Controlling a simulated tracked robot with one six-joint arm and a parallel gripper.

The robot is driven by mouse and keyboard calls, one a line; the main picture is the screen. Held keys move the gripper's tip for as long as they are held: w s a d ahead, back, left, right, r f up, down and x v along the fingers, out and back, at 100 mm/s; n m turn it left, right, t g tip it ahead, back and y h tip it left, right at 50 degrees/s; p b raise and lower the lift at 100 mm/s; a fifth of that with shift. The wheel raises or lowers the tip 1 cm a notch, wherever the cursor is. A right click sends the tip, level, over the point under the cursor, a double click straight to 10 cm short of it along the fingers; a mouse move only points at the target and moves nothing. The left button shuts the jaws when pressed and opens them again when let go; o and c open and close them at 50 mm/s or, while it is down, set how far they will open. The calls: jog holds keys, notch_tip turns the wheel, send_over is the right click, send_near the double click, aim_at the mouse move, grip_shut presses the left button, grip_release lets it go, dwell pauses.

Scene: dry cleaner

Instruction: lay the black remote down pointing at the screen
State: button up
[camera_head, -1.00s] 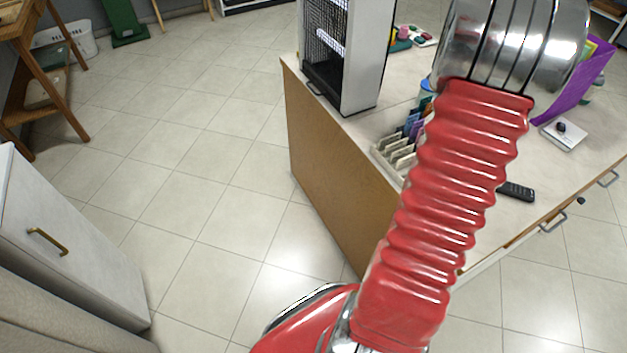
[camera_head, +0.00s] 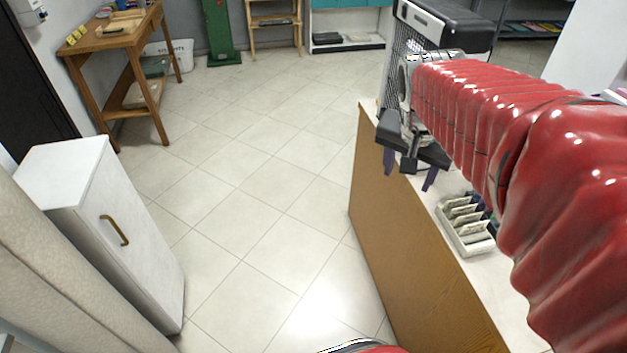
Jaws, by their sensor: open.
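My gripper (camera_head: 409,176) is open and empty, with its two dark fingers pointing down by the left edge of the counter (camera_head: 505,290). The black remote does not show now; my red arm covers most of the counter top. I cannot make out a screen in this view.
A pale rack of cards (camera_head: 466,238) sits near the counter's left edge. A white cabinet (camera_head: 95,215) is at left, a wooden table (camera_head: 120,38) behind it. The tiled floor between is clear.

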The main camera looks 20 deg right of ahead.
jog(key=s+a+n+t+y, duration=0.1)
jog(key=s+a+n, duration=0.1)
jog(key=a, duration=0.4)
jog(key=s+a+f+n+y, duration=0.1)
jog(key=s+a+n, duration=0.2)
jog(key=a, duration=0.3)
jog(key=s+a+n+t, duration=0.1)
jog(key=s+a+n, duration=0.1)
jog(key=a+n, duration=0.3)
jog(key=shift+s+a+f+t+y, duration=0.15)
jog(key=shift+s+a+t+y, duration=0.15)
jog(key=shift+s+a+y, duration=0.15)
